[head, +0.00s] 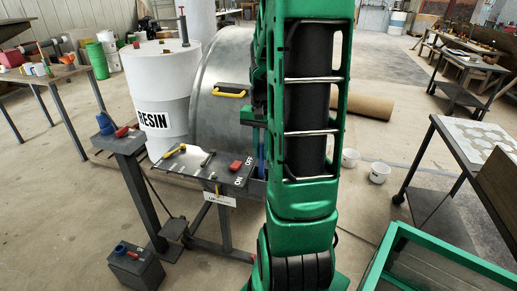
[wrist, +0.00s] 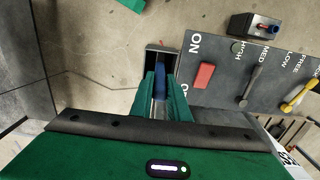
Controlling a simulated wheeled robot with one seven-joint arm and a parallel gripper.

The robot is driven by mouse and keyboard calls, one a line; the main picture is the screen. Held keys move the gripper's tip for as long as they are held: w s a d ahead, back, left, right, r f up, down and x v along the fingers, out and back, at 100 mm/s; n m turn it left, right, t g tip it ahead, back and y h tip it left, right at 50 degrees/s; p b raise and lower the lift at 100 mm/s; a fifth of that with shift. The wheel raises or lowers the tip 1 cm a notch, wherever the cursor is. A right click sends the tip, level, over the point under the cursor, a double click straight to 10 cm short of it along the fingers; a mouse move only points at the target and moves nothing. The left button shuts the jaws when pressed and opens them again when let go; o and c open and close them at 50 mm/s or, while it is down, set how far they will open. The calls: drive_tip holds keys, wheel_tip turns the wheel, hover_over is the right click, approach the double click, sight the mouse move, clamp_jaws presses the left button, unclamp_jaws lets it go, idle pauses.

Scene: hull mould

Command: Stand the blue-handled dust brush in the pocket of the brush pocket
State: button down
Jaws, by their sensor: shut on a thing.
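The blue handle of the dust brush (wrist: 160,80) shows between the green fingers of my gripper (wrist: 160,90) in the wrist view. My gripper is shut on it. A strip of blue also shows beside my arm in the head view (head: 262,152). A small dark box with a pale rim, which looks like the brush pocket (wrist: 151,47), lies just beyond the fingertips, beside the control panel. The handle overlaps its opening in the picture. The brush's lower end is hidden, so I cannot tell whether it is inside the pocket.
The grey control panel (wrist: 225,75) with a red switch and levers adjoins the pocket. In the head view, a metal drum (head: 222,110) and white resin barrel (head: 158,85) stand behind it. A grey post (head: 135,175) stands left. My arm hides much of the middle.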

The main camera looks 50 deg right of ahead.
drive_tip(key=c, duration=1.6)
unclamp_jaws()
wheel_tip(320, 180, up, 11)
drive_tip(key=shift+f, duration=0.15)
drive_tip(key=s+a+f+n, duration=0.1)
drive_tip(key=s+a+n, duration=0.1)
drive_tip(key=s+a, duration=0.2)
drive_tip(key=s+a+f+n, duration=0.2)
drive_tip(key=s+a, duration=0.3)
drive_tip(key=a, duration=0.2)
drive_tip(key=s+a+f+n, duration=0.1)
drive_tip(key=s+a+n, duration=0.2)
drive_tip(key=s+a, duration=0.1)
drive_tip(key=shift+s+a+f, duration=0.15)
drive_tip(key=shift+a+f, duration=0.05)
drive_tip(key=shift+a, duration=0.25)
drive_tip(key=shift+s+a+f, duration=0.15)
drive_tip(key=shift+a+f, duration=0.05)
drive_tip(key=shift+a, duration=0.2)
